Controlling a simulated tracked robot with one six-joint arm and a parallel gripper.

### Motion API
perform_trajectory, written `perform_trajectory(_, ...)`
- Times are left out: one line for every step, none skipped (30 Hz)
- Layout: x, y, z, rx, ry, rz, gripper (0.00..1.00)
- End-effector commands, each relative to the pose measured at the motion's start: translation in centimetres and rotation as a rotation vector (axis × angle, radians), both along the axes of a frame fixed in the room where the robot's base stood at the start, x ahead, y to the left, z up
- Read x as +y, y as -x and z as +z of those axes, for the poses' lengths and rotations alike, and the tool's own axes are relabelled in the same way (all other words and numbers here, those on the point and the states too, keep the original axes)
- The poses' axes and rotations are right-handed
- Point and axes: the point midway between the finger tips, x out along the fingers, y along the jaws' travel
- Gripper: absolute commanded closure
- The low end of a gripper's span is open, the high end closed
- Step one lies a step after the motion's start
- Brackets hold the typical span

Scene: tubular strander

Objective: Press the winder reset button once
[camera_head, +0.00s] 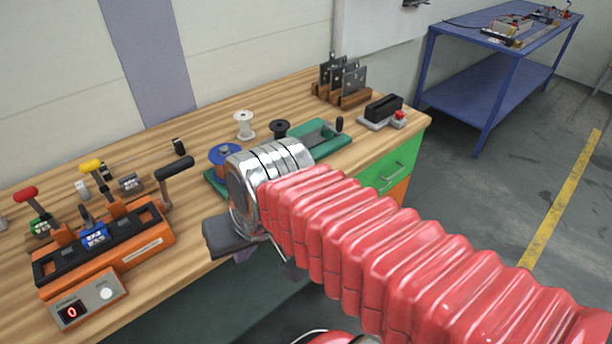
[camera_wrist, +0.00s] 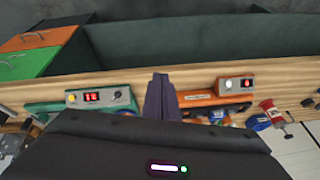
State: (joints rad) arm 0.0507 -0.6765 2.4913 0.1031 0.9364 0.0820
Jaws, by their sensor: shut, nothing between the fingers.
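The green winder (camera_head: 322,136) stands on the bench, partly hidden behind my arm in the head view. In the wrist view, a grey panel (camera_wrist: 100,92) on the green base (camera_wrist: 55,106) carries a red lit display, a yellow button (camera_wrist: 72,99) and a dark knob. This panel is hidden in the head view, and I cannot read a label on the button. My gripper (camera_wrist: 160,80) is shut and empty, with its fingers to the right of the panel and apart from the button. In the head view its dark body shows at the bench's front edge.
An orange lever unit (camera_head: 150,232) with a white button (camera_head: 106,293) and a display showing 0 stands at the left. Spools, a black block with a red button (camera_head: 399,115) and a wooden rack (camera_head: 343,96) stand farther back. A blue table (camera_head: 500,60) is at the right.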

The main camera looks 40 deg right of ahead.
Motion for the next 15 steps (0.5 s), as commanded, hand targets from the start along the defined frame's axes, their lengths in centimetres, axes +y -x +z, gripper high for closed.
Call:
perform_trajectory(0.0,0.0,-0.8,0.041,-0.049,-0.058,1.0)
perform_trajectory(0.0,0.0,-1.2,0.066,-0.084,-0.096,1.0)
perform_trajectory(0.2,-0.1,-1.8,0.1,-0.135,-0.153,1.0)
perform_trajectory(0.2,-0.1,-2.2,0.127,-0.175,-0.196,1.0)
perform_trajectory(0.4,-0.2,-2.6,0.154,-0.215,-0.241,1.0)
perform_trajectory(0.5,-0.3,-3.0,0.187,-0.27,-0.301,1.0)
perform_trajectory(0.6,-0.4,-3.3,0.214,-0.312,-0.347,1.0)
perform_trajectory(0.7,-0.5,-3.6,0.239,-0.353,-0.392,1.0)
perform_trajectory(0.8,-0.8,-4.0,0.271,-0.408,-0.452,1.0)
perform_trajectory(0.9,-0.9,-4.2,0.295,-0.45,-0.497,1.0)
perform_trajectory(0.9,-1.2,-4.4,0.318,-0.492,-0.543,1.0)
perform_trajectory(1.0,-1.5,-4.6,0.348,-0.549,-0.604,1.0)
perform_trajectory(1.0,-1.8,-4.7,0.371,-0.592,-0.648,1.0)
perform_trajectory(1.0,-2.1,-4.9,0.393,-0.636,-0.694,1.0)
perform_trajectory(0.9,-2.5,-5.0,0.422,-0.692,-0.753,1.0)
